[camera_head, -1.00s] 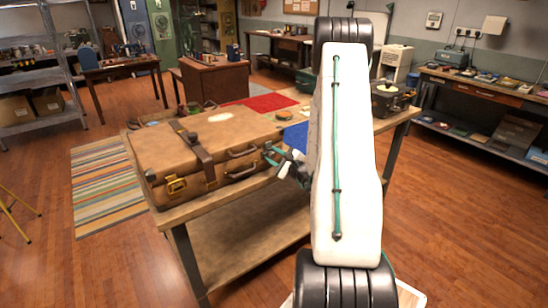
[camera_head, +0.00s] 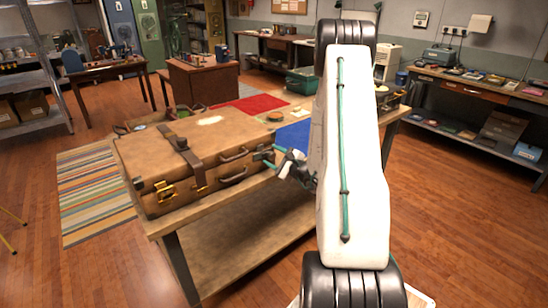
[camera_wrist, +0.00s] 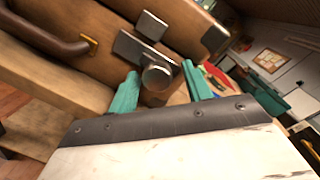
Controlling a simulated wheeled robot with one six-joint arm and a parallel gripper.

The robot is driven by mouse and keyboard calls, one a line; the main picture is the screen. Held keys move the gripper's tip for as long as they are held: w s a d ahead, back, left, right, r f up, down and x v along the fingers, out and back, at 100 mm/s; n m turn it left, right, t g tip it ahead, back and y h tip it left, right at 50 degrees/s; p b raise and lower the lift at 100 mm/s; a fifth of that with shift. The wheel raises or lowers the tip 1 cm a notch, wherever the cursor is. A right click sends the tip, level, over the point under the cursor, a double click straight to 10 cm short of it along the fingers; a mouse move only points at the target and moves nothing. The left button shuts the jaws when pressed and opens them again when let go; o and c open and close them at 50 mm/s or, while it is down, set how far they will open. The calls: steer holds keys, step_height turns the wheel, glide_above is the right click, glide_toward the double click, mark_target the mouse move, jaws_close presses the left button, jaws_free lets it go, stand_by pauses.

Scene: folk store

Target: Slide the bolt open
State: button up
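A brown leather suitcase (camera_head: 215,132) lies flat on a wooden workbench. A dark metal bolt with a round knob (camera_wrist: 157,76) sits on its side, and its plate (camera_wrist: 128,45) shows in the wrist view. A second small metal plate (camera_wrist: 151,25) is just above it. My gripper (camera_head: 266,156) is at the right front corner of the suitcase. In the wrist view, the teal fingers of my gripper (camera_wrist: 160,68) are apart, one on each side of the knob, with small gaps visible.
The workbench (camera_head: 168,226) has a lower shelf. A brown handle (camera_wrist: 48,36) and the strap (camera_head: 191,160) with brass buckles are on the suitcase front.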

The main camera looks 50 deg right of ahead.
steer(key=shift+s, duration=0.1)
steer(key=s, duration=0.7)
steer(key=shift+s+a, duration=0.2)
steer(key=shift+s, duration=0.15)
stand_by(0.5)
